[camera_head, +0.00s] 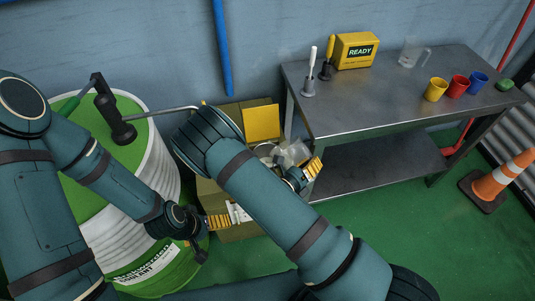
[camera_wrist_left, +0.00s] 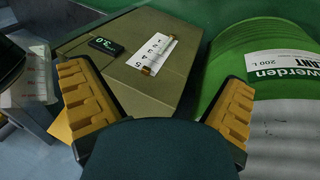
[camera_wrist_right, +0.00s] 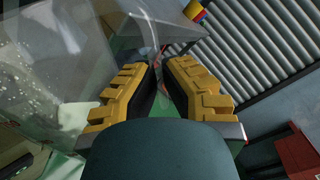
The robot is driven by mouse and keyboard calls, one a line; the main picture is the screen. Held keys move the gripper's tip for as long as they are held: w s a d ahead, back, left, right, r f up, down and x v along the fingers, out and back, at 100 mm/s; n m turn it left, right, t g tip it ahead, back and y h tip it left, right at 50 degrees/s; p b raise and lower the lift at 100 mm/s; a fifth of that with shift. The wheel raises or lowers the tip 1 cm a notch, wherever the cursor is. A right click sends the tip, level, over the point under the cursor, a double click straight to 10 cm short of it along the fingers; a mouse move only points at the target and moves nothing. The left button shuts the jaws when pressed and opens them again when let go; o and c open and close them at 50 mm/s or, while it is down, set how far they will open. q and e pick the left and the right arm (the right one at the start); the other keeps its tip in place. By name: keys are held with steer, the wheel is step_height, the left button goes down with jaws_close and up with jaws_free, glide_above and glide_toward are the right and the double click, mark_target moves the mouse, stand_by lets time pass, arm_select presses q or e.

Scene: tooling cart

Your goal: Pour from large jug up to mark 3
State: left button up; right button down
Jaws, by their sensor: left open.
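A clear jug (camera_head: 296,152) is above the olive cabinet, partly hidden behind my right arm. It fills the left of the right wrist view (camera_wrist_right: 50,70), with pale specks on it. My right gripper (camera_head: 313,170) is beside it, its fingers nearly together on a thin clear part that looks like its handle. The liquid level is not readable. Another clear jug (camera_head: 411,53) stands at the back of the metal bench. My left gripper (camera_head: 217,222) is open and empty by the front of the olive cabinet (camera_wrist_left: 150,80), which bears a numbered white strip (camera_wrist_left: 154,53) and a small display (camera_wrist_left: 106,46).
A green and white drum (camera_head: 150,230) stands left of the cabinet. On the bench (camera_head: 370,100) are yellow (camera_head: 436,89), red (camera_head: 457,86) and blue (camera_head: 478,83) cups and a yellow READY box (camera_head: 356,50). A traffic cone (camera_head: 502,178) is on the floor at right.

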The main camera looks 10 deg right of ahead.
steer(key=shift+s+d+f+m, duration=0.2)
steer(key=shift+f+m, duration=0.15)
steer(key=shift+m, duration=0.05)
steer(key=shift+s+d+r+m+p, duration=0.4)
steer(key=shift+s+d+m+p, duration=0.05)
steer(key=shift+m, duration=0.55)
step_height(320, 180, up, 10)
steer(key=s+m+p, duration=0.1)
steer(key=m+p, duration=0.1)
steer(key=p, duration=0.7)
step_height(320, 180, down, 5)
steer(key=s+d+m+b, duration=0.2)
steer(key=d+m+b, duration=0.1)
steer(key=m+b, duration=0.1)
steer(key=shift+m, duration=0.7)
steer(key=shift+s+r, duration=0.1)
stand_by(2.4)
steer(key=w+a+r+n+t+y, duration=0.5)
steer(key=a+r+y, duration=0.1)
steer(key=a+r, duration=0.3)
steer(key=shift+w+a+r+n+t, duration=0.3)
steer(key=shift+a+r+t, duration=0.1)
steer(key=shift+r, duration=0.3)
steer(key=shift+d, duration=0.1)
